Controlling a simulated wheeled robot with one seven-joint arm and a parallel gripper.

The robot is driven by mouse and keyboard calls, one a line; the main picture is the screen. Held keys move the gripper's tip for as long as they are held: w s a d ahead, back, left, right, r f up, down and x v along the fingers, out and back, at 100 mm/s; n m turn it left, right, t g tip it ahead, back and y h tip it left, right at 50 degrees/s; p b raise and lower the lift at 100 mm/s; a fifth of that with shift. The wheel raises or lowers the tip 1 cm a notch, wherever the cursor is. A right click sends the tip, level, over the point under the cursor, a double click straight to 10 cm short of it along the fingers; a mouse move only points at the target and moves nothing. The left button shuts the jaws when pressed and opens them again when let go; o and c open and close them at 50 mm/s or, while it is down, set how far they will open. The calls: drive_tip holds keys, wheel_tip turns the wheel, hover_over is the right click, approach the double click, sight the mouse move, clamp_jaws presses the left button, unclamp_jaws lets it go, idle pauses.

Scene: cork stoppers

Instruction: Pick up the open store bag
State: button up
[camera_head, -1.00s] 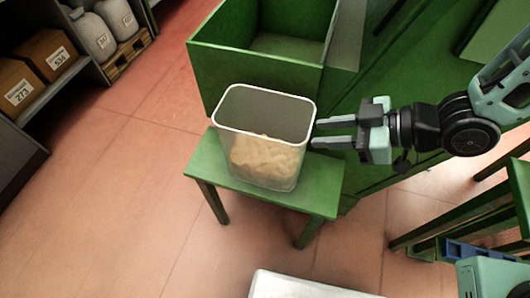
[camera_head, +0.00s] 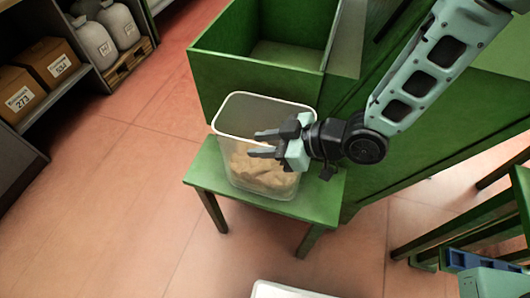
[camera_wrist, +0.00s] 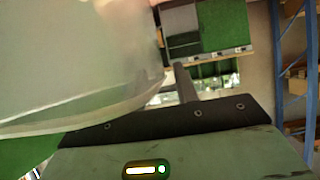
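A translucent, open-topped container with a white rim (camera_head: 224,108), the likeliest match for the open store bag, stands upright on a small green table (camera_head: 318,203). Tan pieces (camera_head: 262,178) lie in its lower part.
A large green open bin (camera_head: 255,82) stands right behind the table. A shelf at the left holds cardboard boxes (camera_head: 50,62) and white sacks (camera_head: 92,38). A green frame (camera_head: 455,225) stands at the right. A white edge (camera_head: 285,290) shows at the bottom. The floor at left is clear.

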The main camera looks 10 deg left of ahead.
drive_tip(key=shift+a+f, duration=0.15)
drive_tip(key=shift+a, duration=0.1)
clamp_jaws()
idle(1.3)
